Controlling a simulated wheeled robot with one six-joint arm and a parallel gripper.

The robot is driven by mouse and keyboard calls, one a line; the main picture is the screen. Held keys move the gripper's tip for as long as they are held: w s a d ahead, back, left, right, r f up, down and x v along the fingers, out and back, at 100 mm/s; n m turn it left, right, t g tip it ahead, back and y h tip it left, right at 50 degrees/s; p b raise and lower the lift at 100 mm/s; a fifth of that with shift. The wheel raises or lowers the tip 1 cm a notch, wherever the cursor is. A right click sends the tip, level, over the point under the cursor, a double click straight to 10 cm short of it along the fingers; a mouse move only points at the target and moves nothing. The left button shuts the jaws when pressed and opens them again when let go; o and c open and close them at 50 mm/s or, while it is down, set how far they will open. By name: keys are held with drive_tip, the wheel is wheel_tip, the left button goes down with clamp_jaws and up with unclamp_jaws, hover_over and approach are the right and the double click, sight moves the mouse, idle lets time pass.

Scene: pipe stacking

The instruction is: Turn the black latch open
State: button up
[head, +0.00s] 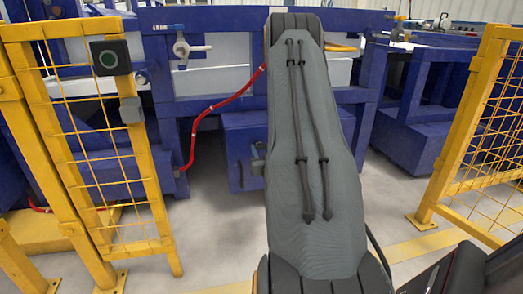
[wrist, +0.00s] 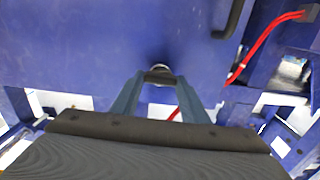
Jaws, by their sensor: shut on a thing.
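My gripper (wrist: 160,88) shows in the wrist view with its two grey-blue fingers reaching toward a blue panel. Between the fingertips is a small dark piece with a pale rounded top, which looks like the black latch (wrist: 159,75). The fingers are shut on it, and they hide its sides. How far the latch is turned cannot be told.
A black curved handle (wrist: 232,18) sits on the panel near the gripper. A red hose (head: 208,112) hangs left of my arm, by a blue machine frame (head: 210,20). Yellow mesh fences (head: 95,130) stand at left and right (head: 483,140). The grey floor between them is open.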

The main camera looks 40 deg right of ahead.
drive_tip(key=m+p, duration=0.3)
drive_tip(key=p, duration=0.1)
drive_tip(key=shift+s+r+m, duration=0.1)
drive_tip(key=shift+s+m, duration=0.05)
drive_tip(key=shift+m, duration=0.25)
drive_tip(key=m+p, duration=0.4)
drive_tip(key=shift+m+p, duration=0.3)
drive_tip(key=shift+p, duration=0.05)
drive_tip(key=m+p, duration=0.3)
drive_tip(key=m, duration=0.1)
drive_tip(key=shift+d+p, duration=0.1)
drive_tip(key=shift+p, duration=0.25)
drive_tip(key=m+p, duration=0.2)
drive_tip(key=m, duration=0.1)
drive_tip(key=m+p, duration=0.1)
drive_tip(key=m, duration=0.1)
drive_tip(key=shift+f, duration=0.3)
drive_tip(key=shift+m, duration=0.3)
drive_tip(key=o, duration=1.1)
drive_tip(key=shift+c, duration=0.2)
